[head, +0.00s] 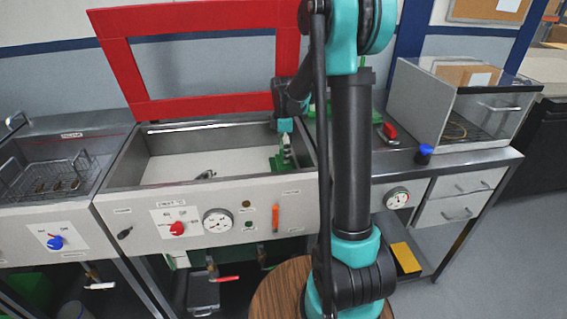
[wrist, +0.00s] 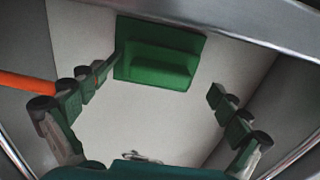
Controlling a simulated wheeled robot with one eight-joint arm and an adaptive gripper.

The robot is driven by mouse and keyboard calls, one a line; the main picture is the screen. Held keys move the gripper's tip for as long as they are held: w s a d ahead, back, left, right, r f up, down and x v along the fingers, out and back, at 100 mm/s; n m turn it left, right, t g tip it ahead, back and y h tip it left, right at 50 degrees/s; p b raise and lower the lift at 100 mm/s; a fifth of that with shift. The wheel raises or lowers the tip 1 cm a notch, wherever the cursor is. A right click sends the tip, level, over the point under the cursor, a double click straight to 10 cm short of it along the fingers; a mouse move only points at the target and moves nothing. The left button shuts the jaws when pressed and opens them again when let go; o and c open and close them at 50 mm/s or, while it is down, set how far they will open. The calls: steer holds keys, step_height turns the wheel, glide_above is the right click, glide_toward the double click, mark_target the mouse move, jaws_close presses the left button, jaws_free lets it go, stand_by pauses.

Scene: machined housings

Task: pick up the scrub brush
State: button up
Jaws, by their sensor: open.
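A green thing (wrist: 158,62) with a flat base and a raised block lies on the pale floor of the sink, and seems to be the scrub brush; I see no bristles. In the head view the green at the sink's right end (head: 276,166) is partly mixed with my gripper's own green fingers. My gripper (wrist: 160,82) reaches down into the sink and is open, its fingers spread wide with nothing between the tips. In the wrist view the green thing appears beyond the fingertips, nearer the left one. Contact cannot be told. My gripper also shows in the head view (head: 286,150).
The sink (head: 118,168) has steel walls close around my gripper. A small metal piece (head: 206,175) lies in it. A red frame (head: 118,60) stands behind. A red-handled thing (head: 390,131), a blue-topped item (head: 424,152) and a clear-sided box (head: 480,105) are on the right counter.

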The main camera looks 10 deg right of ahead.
step_height(320, 180, down, 2)
steer(key=shift+f, duration=0.1)
steer(key=c, duration=1.6)
